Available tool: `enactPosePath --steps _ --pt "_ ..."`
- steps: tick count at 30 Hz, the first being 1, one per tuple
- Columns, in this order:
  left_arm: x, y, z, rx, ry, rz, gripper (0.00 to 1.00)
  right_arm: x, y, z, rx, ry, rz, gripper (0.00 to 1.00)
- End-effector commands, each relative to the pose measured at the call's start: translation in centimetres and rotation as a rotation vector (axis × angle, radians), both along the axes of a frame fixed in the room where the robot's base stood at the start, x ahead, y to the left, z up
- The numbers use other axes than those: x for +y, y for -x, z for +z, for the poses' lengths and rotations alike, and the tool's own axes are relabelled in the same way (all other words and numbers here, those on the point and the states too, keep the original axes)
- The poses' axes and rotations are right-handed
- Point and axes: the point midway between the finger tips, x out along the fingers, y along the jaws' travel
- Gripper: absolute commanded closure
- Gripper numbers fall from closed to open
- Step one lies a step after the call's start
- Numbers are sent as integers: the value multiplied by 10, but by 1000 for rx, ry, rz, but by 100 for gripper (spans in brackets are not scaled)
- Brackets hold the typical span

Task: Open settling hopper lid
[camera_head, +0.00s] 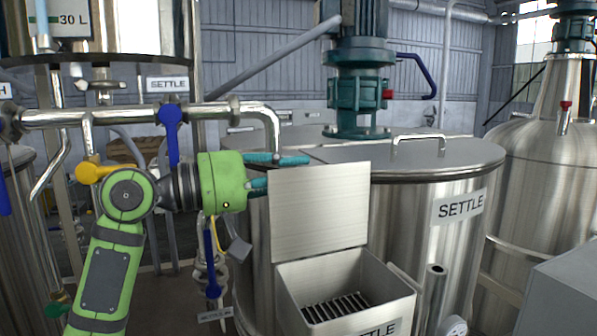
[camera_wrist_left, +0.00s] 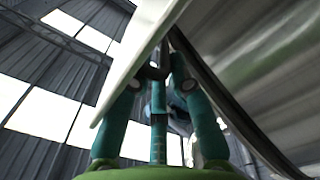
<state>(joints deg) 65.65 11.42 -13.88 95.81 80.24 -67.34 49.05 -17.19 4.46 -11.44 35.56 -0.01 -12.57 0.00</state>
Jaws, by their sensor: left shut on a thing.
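The settling hopper (camera_head: 345,318) is a steel box with a label partly reading SETTLE on its front, at the bottom centre of the head view. Its lid (camera_head: 318,212) stands upright at the back, so the box mouth is open and a dark slatted grate (camera_head: 336,306) shows inside. My left gripper (camera_head: 275,172) is at the lid's upper left edge. One teal finger shows above that edge and the other passes behind the lid. In the left wrist view the fingers (camera_wrist_left: 160,72) close at the pale lid plate (camera_wrist_left: 140,62); the exact grip point is partly hidden. My right gripper is out of view.
A large steel SETTLE tank (camera_head: 400,215) with a flat top and a green motor (camera_head: 358,90) stands right behind the hopper. A steel pipe (camera_head: 130,114) with a blue valve handle (camera_head: 171,135) runs above my left arm. A grey box (camera_head: 565,290) is at the lower right.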

Motion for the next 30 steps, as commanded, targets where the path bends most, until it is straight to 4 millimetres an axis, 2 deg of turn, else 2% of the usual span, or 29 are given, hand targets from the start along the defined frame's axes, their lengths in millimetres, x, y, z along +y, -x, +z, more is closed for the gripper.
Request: enactPosePath --steps 1,21,22,24,25,30 --pt "-3 -3 -20 23 -37 -5 100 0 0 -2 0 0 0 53" --pt "-5 0 -23 26 -34 -15 100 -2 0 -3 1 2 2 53" --pt "-5 1 -23 26 -33 -16 94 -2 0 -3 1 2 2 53" --pt "-5 1 -23 26 -33 -16 69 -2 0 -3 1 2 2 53" --pt "-6 1 -23 26 -33 -18 67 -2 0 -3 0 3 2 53" --pt "-6 1 -22 25 -33 -18 67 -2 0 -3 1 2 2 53"
